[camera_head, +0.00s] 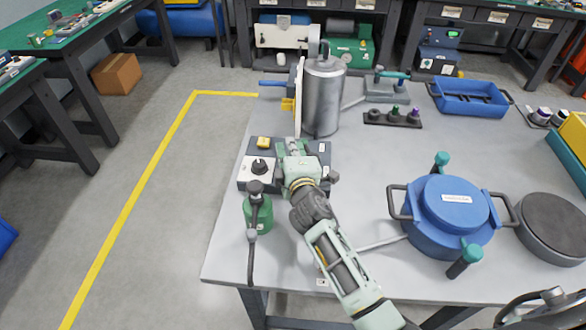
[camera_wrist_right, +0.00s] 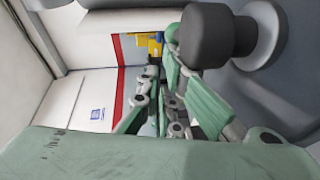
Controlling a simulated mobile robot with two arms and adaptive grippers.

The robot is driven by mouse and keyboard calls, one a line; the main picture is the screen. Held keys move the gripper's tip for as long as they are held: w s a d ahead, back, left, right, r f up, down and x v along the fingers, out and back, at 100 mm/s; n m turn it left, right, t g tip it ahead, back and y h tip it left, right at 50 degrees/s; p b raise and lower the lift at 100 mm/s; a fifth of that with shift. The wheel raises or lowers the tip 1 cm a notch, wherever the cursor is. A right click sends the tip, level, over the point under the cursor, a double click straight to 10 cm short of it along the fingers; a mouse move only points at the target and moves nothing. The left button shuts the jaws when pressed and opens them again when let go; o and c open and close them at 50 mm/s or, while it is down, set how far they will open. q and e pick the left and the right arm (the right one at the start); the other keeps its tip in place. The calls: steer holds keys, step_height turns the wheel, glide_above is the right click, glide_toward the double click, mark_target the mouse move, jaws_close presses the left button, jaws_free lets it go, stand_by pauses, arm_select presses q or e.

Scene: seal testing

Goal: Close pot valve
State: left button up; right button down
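The blue lidded pot (camera_head: 425,243) with black side handles stands on the right part of the table. It has a teal-topped fitting (camera_head: 441,159) at its back and another (camera_head: 470,252) at its front; I cannot tell which fitting is the valve. A tall metal cylinder (camera_head: 323,100) stands farther back. My right gripper (camera_head: 293,147) is well left of the blue pot, over a dark control box and just in front of the metal cylinder. My left gripper is not in view.
The control box (camera_head: 258,168) has a black knob and a yellow part. A green item (camera_head: 258,215) with a black top stands at the table's left edge. A blue tray (camera_head: 470,98) and a small black rack (camera_head: 393,118) lie farther back. The front left tabletop is mostly clear.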

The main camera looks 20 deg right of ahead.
steer(key=s+r+n+g+y+p, duration=0.2)
steer(key=s+n+y, duration=0.5)
steer(key=s, duration=1.3)
steer(key=shift+m+y, duration=0.6)
steer(key=p+x, duration=0.1)
steer(key=x, duration=0.3)
steer(key=d+p+x, duration=0.1)
steer(key=x, duration=0.3)
steer(key=w+d+x, duration=0.1)
steer(key=x, duration=0.3)
steer(key=shift+w+f+p, duration=0.15)
steer(key=shift+p, duration=0.25)
steer(key=shift+w+d+f, duration=0.15)
steer(key=shift+w+d, duration=0.15)
steer(key=shift+w, duration=0.2)
